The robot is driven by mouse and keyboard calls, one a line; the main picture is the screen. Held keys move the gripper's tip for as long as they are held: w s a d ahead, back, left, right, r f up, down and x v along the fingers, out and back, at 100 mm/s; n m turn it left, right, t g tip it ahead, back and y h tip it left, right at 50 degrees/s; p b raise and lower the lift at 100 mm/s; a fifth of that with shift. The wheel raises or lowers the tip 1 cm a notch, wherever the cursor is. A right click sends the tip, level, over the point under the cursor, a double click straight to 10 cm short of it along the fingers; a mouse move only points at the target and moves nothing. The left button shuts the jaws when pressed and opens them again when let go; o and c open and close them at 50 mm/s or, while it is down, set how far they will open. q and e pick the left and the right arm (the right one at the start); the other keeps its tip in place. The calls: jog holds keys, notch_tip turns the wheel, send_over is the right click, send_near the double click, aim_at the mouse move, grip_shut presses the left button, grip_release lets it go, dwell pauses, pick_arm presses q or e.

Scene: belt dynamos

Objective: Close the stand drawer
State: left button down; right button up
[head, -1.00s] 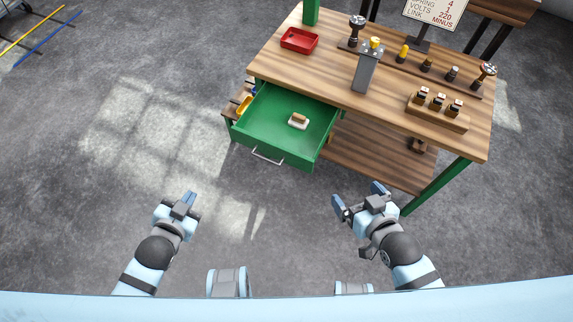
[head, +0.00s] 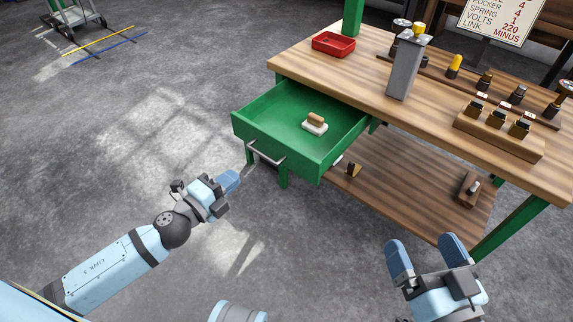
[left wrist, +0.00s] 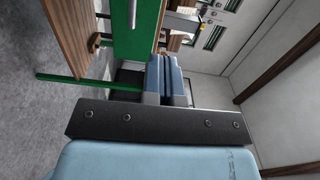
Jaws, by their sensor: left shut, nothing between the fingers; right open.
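The green stand drawer (head: 278,150) is pulled out from under the wooden tabletop of the stand (head: 440,115). Its metal bar handle (head: 265,154) is on the front face. A small brown-and-white item (head: 315,123) lies inside the drawer. My left gripper (head: 229,181) is shut and empty, in front of and below the drawer front, apart from the handle. In the left wrist view its closed blue fingers (left wrist: 167,78) point toward a green panel (left wrist: 133,30). My right gripper (head: 428,258) is open and empty, in front of the stand's lower shelf.
On the tabletop are a red tray (head: 333,44), a grey block with a yellow top (head: 408,68) and a wooden rack (head: 498,133) of small parts. The lower shelf (head: 415,180) holds a few small parts.

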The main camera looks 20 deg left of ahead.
aim_at(277, 141)
pick_arm(q)
jog(key=b+x, duration=0.1)
jog(key=x, duration=1.2)
jog(key=shift+f, duration=0.1)
jog(key=shift+w+d, duration=0.1)
jog(key=shift+w, duration=0.45)
pick_arm(e)
notch_tip(277, 141, down, 2)
jog(key=shift+g, duration=0.4)
pick_arm(q)
jog(key=shift+w, duration=0.1)
pick_arm(e)
jog(key=shift+r, duration=0.1)
